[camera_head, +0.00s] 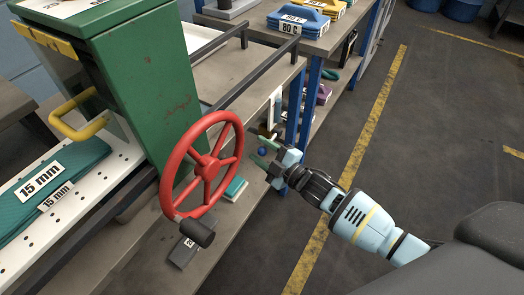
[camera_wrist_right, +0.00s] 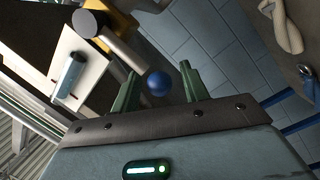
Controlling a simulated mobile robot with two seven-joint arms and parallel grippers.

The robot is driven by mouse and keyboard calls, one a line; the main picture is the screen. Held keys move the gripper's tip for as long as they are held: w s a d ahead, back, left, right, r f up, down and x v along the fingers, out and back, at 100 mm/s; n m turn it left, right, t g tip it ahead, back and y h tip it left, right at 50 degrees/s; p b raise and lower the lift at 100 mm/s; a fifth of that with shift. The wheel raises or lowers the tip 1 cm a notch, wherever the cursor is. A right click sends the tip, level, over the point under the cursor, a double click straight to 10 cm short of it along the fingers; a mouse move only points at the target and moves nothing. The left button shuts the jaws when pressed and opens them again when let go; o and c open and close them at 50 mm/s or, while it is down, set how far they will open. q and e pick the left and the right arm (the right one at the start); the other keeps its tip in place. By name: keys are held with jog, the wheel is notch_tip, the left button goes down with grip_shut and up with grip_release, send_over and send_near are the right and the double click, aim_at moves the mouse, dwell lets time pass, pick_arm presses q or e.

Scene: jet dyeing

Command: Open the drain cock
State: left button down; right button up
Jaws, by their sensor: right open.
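A small blue ball knob (camera_head: 262,152), likely the handle end of the drain cock, shows just beyond the red handwheel in the head view. My right gripper (camera_head: 259,149) is open, with its green fingers on either side of the knob. In the right wrist view the blue ball (camera_wrist_right: 158,84) sits between the two spread fingertips of my right gripper (camera_wrist_right: 160,71), with gaps on both sides. I cannot tell its exact depth. The body of the cock is mostly hidden. My left gripper is not in view.
A red handwheel (camera_head: 207,166) with a dark handle stands close left of my right gripper. Behind it is a green machine housing (camera_head: 150,85). A bench with blue legs (camera_head: 309,105) stands just beyond the gripper. The floor to the right (camera_head: 430,130) is clear.

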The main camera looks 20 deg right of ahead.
jog(key=shift+c, duration=0.5)
grip_shut()
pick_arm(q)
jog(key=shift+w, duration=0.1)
